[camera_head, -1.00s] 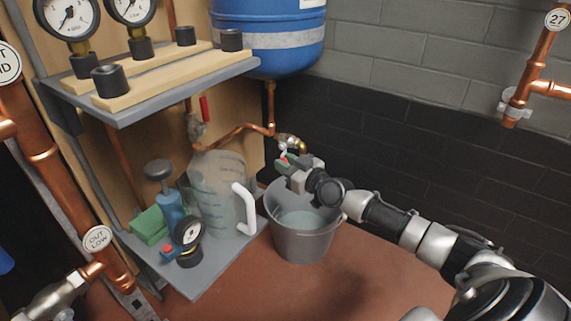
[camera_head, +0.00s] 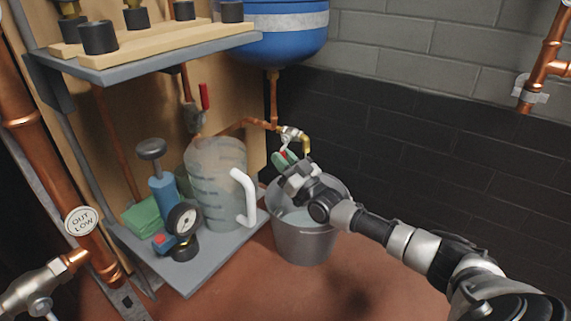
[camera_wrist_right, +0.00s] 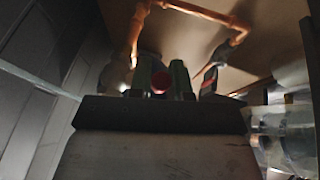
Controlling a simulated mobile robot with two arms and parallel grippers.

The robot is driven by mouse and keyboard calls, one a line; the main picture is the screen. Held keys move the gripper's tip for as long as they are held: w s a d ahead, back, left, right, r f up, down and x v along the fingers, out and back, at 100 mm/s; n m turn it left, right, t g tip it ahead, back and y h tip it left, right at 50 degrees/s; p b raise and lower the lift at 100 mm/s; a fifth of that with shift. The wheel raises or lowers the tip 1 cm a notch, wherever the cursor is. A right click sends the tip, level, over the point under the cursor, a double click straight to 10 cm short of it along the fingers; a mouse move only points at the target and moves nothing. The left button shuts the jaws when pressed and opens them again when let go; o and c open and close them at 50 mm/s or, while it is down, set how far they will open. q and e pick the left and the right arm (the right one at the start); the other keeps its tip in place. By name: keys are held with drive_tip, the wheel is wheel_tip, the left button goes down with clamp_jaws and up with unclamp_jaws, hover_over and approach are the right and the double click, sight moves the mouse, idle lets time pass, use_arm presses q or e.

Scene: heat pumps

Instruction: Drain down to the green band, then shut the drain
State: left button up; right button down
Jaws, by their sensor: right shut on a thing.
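The drain valve (camera_head: 292,133) sits on the copper pipe below the blue tank, its brass spout turned down above the grey bucket (camera_head: 303,246). My right gripper (camera_head: 284,158) is just below the valve, with its green-tipped fingers shut on the red-ended drain lever. In the right wrist view the red lever end (camera_wrist_right: 159,82) shows between the two fingers. How far the lever is turned is hard to tell. The bucket holds some clear water; I cannot make out a stream from the spout. My left gripper is not in view.
A red-handled valve (camera_head: 204,98) is above. Open floor lies in front of the bucket.

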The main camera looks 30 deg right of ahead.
drive_tip(key=shift+w+a+r+m+t, duration=0.1)
drive_tip(key=shift+w+a+m+t, duration=0.1)
drive_tip(key=shift+t, duration=0.35)
drive_tip(key=shift+w+a+r+m+t, duration=0.1)
drive_tip(key=shift+w+t, duration=0.05)
drive_tip(key=shift+t, duration=0.4)
drive_tip(key=c, duration=1.1)
unclamp_jaws()
drive_tip(key=shift+d, duration=0.1)
drive_tip(key=shift+s, duration=0.1)
